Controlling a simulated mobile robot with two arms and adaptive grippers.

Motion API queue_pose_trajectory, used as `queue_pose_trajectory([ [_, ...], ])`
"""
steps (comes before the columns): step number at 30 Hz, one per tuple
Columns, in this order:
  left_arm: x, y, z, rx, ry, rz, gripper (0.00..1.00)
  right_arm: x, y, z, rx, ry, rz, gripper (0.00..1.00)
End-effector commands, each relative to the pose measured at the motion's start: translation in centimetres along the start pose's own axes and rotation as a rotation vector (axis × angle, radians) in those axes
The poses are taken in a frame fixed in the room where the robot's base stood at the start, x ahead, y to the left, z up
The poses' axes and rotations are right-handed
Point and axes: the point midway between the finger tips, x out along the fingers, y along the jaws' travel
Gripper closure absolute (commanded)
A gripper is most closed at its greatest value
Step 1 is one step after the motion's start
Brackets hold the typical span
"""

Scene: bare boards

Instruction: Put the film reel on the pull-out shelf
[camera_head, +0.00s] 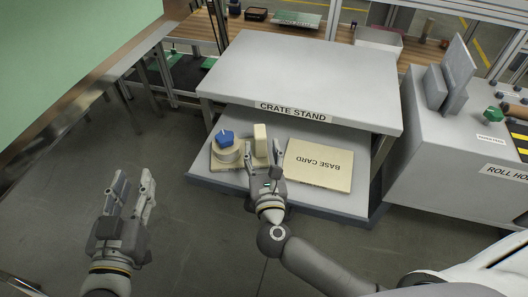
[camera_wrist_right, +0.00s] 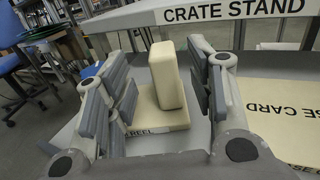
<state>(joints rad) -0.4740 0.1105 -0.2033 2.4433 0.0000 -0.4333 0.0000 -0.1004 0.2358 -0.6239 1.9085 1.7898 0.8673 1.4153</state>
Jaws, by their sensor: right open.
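The pull-out shelf (camera_head: 212,180) extends from under the crate stand. At its left lies a tan board (camera_head: 218,162), partly hidden, with lettering ending in "REEL" in the right wrist view (camera_wrist_right: 150,130). My left gripper (camera_head: 133,188) is open and empty, above the floor at left.
A "BASE CARD" board (camera_head: 318,165) lies right of my right gripper. The crate stand's top (camera_head: 300,75) is bare and overhangs the shelf's back. A grey cabinet (camera_head: 440,150) stands at right. Floor is clear between my left gripper and the shelf.

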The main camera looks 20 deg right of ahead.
Motion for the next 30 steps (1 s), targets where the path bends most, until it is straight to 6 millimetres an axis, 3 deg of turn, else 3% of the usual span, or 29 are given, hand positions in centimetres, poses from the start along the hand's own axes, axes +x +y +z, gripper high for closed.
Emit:
queue_pose_trajectory([
  [5,0.0,0.0,0.1,0.000,-0.006,0.000,0.65,-0.9,0.8,4.5,-0.224,-0.159,0.056,0.50],
  [9,0.0,0.0,0.1,0.000,-0.005,0.000,0.65,-3.1,2.4,10.3,-0.650,-0.397,0.096,0.50],
  [14,0.0,0.0,0.1,0.000,-0.005,0.000,0.65,-6.0,4.2,13.9,-1.250,-0.626,0.077,0.50],
  [19,0.0,0.0,0.1,0.000,-0.004,0.000,0.65,-7.8,4.7,13.8,-1.954,-0.758,0.028,0.50],
  [24,0.0,0.0,0.1,0.000,-0.003,0.000,0.65,-7.9,2.6,11.4,-2.595,-0.754,0.024,0.50],
  [27,0.0,0.0,0.0,0.000,-0.003,0.000,0.65,-7.8,0.8,10.2,-2.856,-0.715,0.048,0.50],
  [30,0.0,0.0,0.0,0.000,-0.003,0.000,0.65,-7.6,-0.5,9.5,-3.008,-0.682,0.073,0.50],
])
